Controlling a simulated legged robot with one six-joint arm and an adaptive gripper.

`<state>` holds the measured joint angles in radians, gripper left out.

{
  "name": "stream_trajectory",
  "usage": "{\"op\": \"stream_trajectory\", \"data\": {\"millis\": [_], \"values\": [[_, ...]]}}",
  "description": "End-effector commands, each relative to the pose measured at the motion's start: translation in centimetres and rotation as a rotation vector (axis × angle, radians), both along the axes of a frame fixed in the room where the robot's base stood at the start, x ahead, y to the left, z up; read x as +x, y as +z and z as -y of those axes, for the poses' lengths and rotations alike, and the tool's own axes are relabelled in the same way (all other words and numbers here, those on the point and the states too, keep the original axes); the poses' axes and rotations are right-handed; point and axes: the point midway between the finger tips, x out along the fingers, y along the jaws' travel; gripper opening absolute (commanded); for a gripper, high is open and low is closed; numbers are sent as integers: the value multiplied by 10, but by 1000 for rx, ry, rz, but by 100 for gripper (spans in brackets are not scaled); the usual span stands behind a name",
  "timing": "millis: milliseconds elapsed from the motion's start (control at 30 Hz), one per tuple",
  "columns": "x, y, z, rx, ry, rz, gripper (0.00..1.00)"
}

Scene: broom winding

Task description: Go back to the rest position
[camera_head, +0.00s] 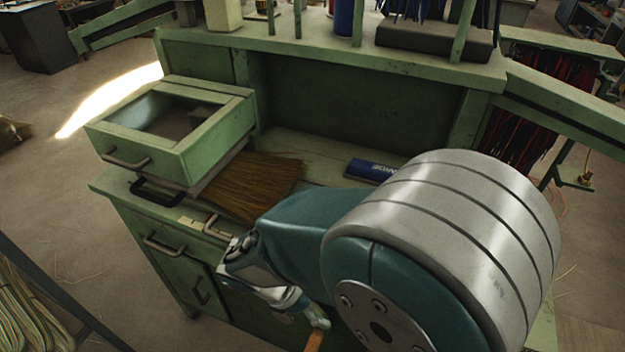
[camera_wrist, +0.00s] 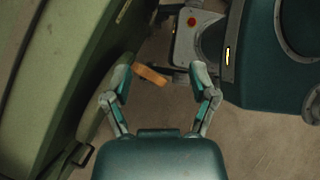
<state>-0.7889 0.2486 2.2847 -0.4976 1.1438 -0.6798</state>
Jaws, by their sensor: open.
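My gripper (camera_wrist: 162,88) is open in the wrist view, with its two fingers spread wide. A short orange-brown piece (camera_wrist: 150,75) shows between the fingertips, nearer the left finger. I cannot tell whether it touches that finger or lies below it. In the head view my gripper (camera_head: 285,292) hangs low in front of the green workbench, pointing down, partly hidden by my own arm. An orange-brown piece (camera_head: 315,341) also shows just below it at the bottom edge of the picture.
The green workbench (camera_head: 135,212) has an open drawer box (camera_head: 205,150) on its left side. A bundle of brown bristles (camera_head: 250,185) and a blue tube (camera_head: 368,171) lie on the bench top. Bare floor (camera_head: 75,190) shows left of the bench.

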Motion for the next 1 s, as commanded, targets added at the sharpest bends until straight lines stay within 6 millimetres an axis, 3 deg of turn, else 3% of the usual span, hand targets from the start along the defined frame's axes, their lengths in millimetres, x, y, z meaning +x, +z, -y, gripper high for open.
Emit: {"op": "stream_trajectory", "data": {"millis": [333,700,1000], "values": [[8,73,58,346,-628,329,74],[-8,142,115,690,-1267,698,74],[-26,177,140,894,-1596,910,74]]}}
